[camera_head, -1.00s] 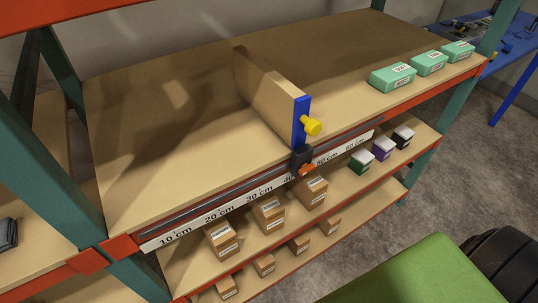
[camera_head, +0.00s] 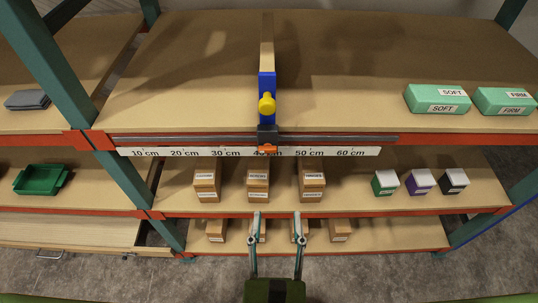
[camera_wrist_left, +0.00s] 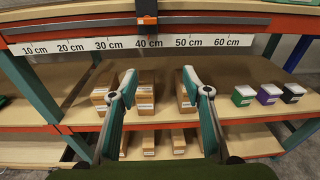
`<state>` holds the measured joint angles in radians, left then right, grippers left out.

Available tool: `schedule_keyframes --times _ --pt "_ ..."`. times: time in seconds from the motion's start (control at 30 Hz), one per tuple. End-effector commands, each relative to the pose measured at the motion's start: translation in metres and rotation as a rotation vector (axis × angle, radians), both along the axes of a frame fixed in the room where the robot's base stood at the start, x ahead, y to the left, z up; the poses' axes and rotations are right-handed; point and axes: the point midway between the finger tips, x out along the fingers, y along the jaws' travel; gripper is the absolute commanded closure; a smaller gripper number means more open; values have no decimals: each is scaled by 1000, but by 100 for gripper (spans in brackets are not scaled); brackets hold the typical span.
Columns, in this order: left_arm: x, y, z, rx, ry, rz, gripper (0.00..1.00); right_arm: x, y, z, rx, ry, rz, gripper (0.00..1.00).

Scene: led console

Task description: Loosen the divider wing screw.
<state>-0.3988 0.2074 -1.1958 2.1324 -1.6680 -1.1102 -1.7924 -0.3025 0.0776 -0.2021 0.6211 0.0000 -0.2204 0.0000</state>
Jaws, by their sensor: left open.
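The divider (camera_head: 267,85) stands upright on the top shelf, with a blue front face and a yellow knob (camera_head: 267,103). Its dark slider block (camera_head: 267,135) sits on the front rail near the 40 cm mark. A small orange wing-shaped screw (camera_head: 267,149) is under the block. It also shows at the top of the left wrist view (camera_wrist_left: 147,20). My left gripper (camera_head: 277,214) is open and empty, below the screw in the head view, in front of the lower shelves. In the left wrist view its fingertips (camera_wrist_left: 160,78) are spread apart below the scale. My right gripper is not in view.
A scale strip (camera_head: 330,151) runs along the top shelf edge. Cardboard boxes (camera_head: 257,186) stand on the shelves below, behind my gripper. Green SOFT (camera_head: 437,98) and FIRM (camera_head: 503,101) boxes lie right of the divider.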

Motion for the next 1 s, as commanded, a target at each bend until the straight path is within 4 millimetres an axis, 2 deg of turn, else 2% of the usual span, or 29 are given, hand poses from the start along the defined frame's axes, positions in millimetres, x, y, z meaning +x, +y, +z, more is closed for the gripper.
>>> schedule_keyframes --times 0.03,0.1,0.2,0.37,0.6,0.8,1.0 --pt "-4 5 20 17 -33 12 56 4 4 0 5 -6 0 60" --pt "-7 11 38 41 -65 29 56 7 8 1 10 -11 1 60" --pt "-7 16 51 57 -87 43 56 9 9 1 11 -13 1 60" --pt "13 16 54 61 -93 45 56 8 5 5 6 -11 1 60" --pt "64 16 55 61 -93 44 56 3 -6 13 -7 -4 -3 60" --pt "102 16 54 61 -90 43 56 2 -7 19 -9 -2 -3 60" --pt "123 16 51 60 -87 43 56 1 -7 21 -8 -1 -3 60"
